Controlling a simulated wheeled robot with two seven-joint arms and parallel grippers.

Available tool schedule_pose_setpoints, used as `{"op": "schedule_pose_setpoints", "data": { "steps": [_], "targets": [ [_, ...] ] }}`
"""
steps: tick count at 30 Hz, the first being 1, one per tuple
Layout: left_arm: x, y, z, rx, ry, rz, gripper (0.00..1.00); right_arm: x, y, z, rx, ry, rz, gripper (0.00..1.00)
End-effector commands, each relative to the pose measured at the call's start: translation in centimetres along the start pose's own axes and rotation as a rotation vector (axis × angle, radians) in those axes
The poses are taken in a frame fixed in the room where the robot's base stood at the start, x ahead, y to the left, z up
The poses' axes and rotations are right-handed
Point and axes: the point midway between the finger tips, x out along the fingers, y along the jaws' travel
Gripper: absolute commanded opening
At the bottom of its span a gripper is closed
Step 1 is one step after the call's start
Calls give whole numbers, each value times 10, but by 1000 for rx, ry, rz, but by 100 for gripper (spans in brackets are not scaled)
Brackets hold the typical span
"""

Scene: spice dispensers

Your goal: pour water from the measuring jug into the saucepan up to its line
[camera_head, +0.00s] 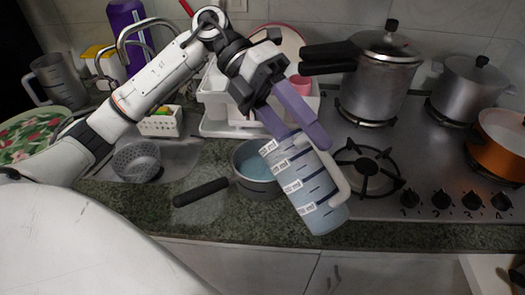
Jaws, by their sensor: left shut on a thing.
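My left gripper (304,138) has purple fingers shut on the measuring jug (303,190). The jug is translucent bluish with white ml labels, dark marks and a pale handle on its right side. It is held tilted, its upper-left end over the right part of the saucepan (248,186). The saucepan is grey, with a dark handle pointing left, and stands on the counter. Bluish water shows inside it. The jug hides the saucepan's right side. I cannot make out the fill line or a stream of water. My right gripper's fingers are not in view.
The stove (400,200) is to the right, with a pressure cooker (377,80), a grey pot (470,88) and an orange pot (497,145). The sink with a colander (137,161) is to the left. A white rack (225,105) stands behind. Another jug (58,80) is at far left.

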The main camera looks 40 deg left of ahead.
Motion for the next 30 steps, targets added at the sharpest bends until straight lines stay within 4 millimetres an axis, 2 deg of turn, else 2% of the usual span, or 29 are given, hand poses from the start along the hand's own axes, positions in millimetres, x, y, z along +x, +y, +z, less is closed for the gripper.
{"op": "schedule_pose_setpoints", "data": {
  "steps": [20,24,30],
  "targets": [
    [-2,-2,0,1,-1,-12,0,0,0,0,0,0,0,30],
    [26,4,-4,52,-8,243,0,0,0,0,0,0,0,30],
    [28,3,-3,43,-13,276,0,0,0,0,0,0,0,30]
  ]
}}
